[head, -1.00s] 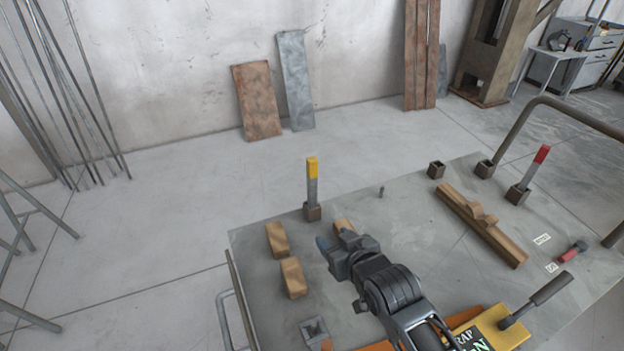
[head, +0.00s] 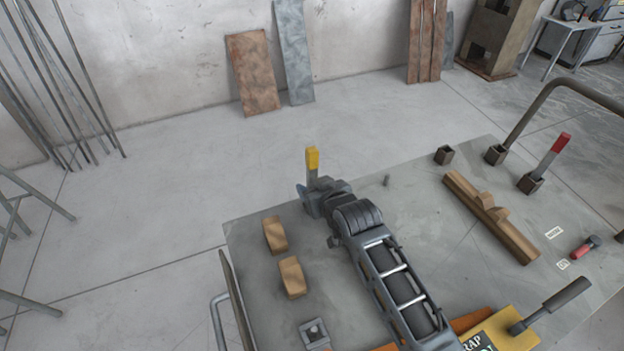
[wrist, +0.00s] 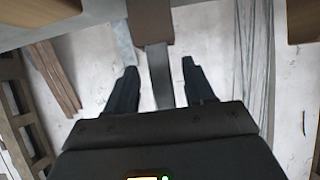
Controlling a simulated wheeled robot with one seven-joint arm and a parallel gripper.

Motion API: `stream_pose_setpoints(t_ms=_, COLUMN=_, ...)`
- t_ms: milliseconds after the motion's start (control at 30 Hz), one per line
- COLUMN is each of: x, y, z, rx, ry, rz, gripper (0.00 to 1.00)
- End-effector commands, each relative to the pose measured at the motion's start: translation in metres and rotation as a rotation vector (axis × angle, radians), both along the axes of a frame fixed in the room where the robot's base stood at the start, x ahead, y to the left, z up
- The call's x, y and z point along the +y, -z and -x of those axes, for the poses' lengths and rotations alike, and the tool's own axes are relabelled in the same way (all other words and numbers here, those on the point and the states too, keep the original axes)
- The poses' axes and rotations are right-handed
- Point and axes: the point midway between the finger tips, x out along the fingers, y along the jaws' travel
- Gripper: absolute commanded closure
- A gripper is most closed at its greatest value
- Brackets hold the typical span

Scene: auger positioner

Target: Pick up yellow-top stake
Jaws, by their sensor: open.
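The yellow-top stake (head: 312,160) stands upright at the table's far left edge. In the head view its yellow top rises above my gripper (head: 316,193), which hides its lower shaft and socket. In the wrist view the stake's grey shaft (wrist: 159,82) runs between the two dark fingers of my gripper (wrist: 159,65), with a gap on either side. My gripper is open. The brown socket (wrist: 150,22) shows at the top of the wrist view, beyond the fingertips. The yellow top is not seen in the wrist view.
Wooden blocks (head: 275,235) stand on the table (head: 420,225) left of my arm. A red-top stake (head: 552,153) stands in a socket at the right, near a bent pipe (head: 545,100). A long wooden piece (head: 490,217) lies right of centre.

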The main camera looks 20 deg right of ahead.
Motion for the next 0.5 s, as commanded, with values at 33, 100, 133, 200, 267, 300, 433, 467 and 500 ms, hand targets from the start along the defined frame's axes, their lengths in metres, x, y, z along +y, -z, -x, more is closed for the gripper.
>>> stream_pose_setpoints(t_ms=33, x=0.002, y=0.003, z=-0.006, rx=0.001, ry=-0.001, rz=0.0, gripper=0.47)
stream_pose_setpoints(t_ms=100, x=0.002, y=0.009, z=-0.014, rx=0.001, ry=0.0, rz=0.0, gripper=0.47)
stream_pose_setpoints(t_ms=133, x=0.002, y=0.01, z=-0.017, rx=0.0, ry=0.0, rz=0.0, gripper=0.47)
stream_pose_setpoints(t_ms=200, x=0.001, y=0.013, z=-0.022, rx=0.001, ry=0.0, rz=0.0, gripper=0.47)
stream_pose_setpoints(t_ms=267, x=0.001, y=0.015, z=-0.025, rx=0.0, ry=0.0, rz=0.0, gripper=0.47)
stream_pose_setpoints(t_ms=300, x=0.001, y=0.016, z=-0.026, rx=0.0, ry=0.0, rz=0.0, gripper=0.47)
stream_pose_setpoints(t_ms=433, x=0.001, y=0.016, z=-0.027, rx=0.0, ry=0.001, rz=0.0, gripper=0.47)
stream_pose_setpoints(t_ms=467, x=0.001, y=0.016, z=-0.027, rx=-0.001, ry=0.0, rz=0.0, gripper=0.47)
stream_pose_setpoints(t_ms=500, x=0.001, y=0.016, z=-0.027, rx=0.0, ry=0.0, rz=0.0, gripper=0.47)
